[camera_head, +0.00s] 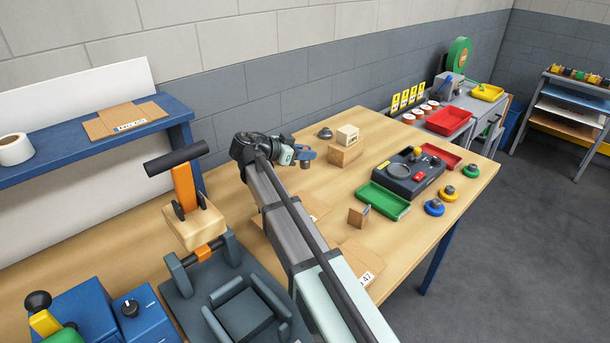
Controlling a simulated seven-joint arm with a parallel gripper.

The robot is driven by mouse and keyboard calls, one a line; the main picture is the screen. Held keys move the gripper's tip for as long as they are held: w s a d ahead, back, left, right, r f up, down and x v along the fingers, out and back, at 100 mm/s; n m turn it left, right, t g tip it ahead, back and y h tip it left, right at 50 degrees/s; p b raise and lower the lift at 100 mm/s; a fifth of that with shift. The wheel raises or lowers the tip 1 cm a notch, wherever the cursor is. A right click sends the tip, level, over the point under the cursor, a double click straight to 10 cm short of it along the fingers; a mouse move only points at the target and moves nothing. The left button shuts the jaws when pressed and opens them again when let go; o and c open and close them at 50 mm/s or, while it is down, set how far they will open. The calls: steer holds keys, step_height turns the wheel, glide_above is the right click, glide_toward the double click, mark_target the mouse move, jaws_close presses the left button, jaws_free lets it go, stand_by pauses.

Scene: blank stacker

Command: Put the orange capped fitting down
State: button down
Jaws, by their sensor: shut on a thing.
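My gripper (306,155) is at the end of my arm, above the wooden table left of the wooden blocks. The rest is hidden by the jaws and wrist. From this angle I cannot tell how far it is above the table.
Wooden blocks (345,155) and a grey fitting (325,133) stand close to my gripper. A dark station (407,180), green tray (383,201) and red tray (443,153) stand right. Blue (434,208), yellow (449,194) and green (471,171) fittings line the right edge.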

steer(key=shift+f, duration=3.55)
steer(key=shift+f, duration=0.1)
steer(key=c, duration=1)
jaws_free()
steer(key=shift+o, duration=0.2)
steer(key=shift+s+a+r, duration=0.1)
steer(key=shift+a+r, duration=0.05)
steer(key=shift+r, duration=0.05)
steer(key=shift+v, duration=3.6)
